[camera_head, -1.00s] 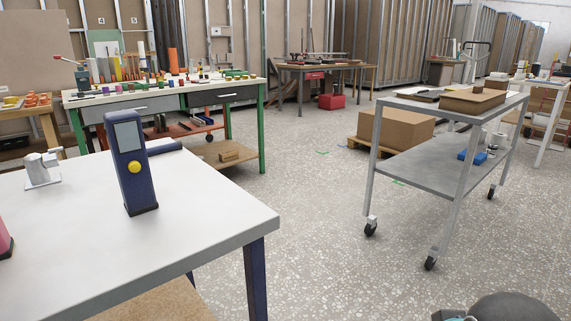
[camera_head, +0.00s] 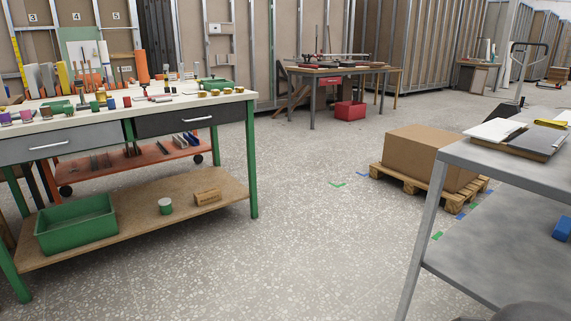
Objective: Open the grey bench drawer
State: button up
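The green-legged bench (camera_head: 252,170) stands at the left with a white top full of tools and parts. Under its top are two drawers side by side, both looking shut. The grey drawer (camera_head: 80,139) is the left one, with a light bar handle (camera_head: 49,146). The dark, nearly black drawer (camera_head: 160,126) is to its right, with its own bar handle (camera_head: 197,119). My gripper is not in view, so I cannot see its state.
A grey metal cart (camera_head: 430,220) stands close at the right. A carton (camera_head: 425,152) on a pallet (camera_head: 390,180) sits behind it. The bench's lower shelf holds a green bin (camera_head: 78,232). Speckled floor (camera_head: 310,230) lies clear between bench and cart.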

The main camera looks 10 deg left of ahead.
aim_at(53, 133)
jog(key=i, duration=0.5)
jog(key=u, duration=2.05)
jog(key=i, duration=2.15)
jog(key=z, duration=0.9)
